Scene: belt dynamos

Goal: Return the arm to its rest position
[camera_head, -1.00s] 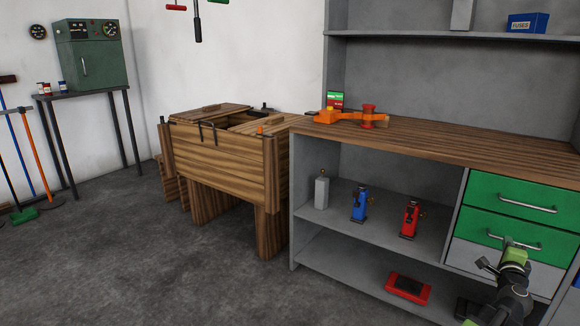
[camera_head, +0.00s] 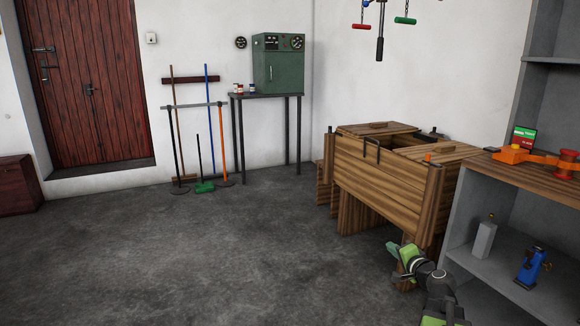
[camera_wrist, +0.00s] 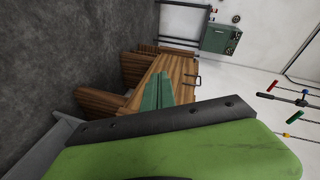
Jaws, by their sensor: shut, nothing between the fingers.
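My gripper (camera_head: 395,249) is at the lower right of the head view, at the end of my green and black arm. Its teal fingers are together with nothing between them. It appears in front of the lower part of the wooden chest (camera_head: 385,180), and the distance between them is hard to tell. In the wrist view the shut fingers (camera_wrist: 158,94) point towards the wooden chest (camera_wrist: 180,72), which appears turned on its side. My green arm housing fills the bottom of that view.
A grey workbench (camera_head: 462,235) with a blue tool (camera_head: 532,267) on its shelf stands at the right. A green cabinet (camera_head: 278,65) sits on a dark table (camera_head: 262,96) by the back wall. Brooms lean beside it. The floor (camera_head: 200,260) at left and centre is clear.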

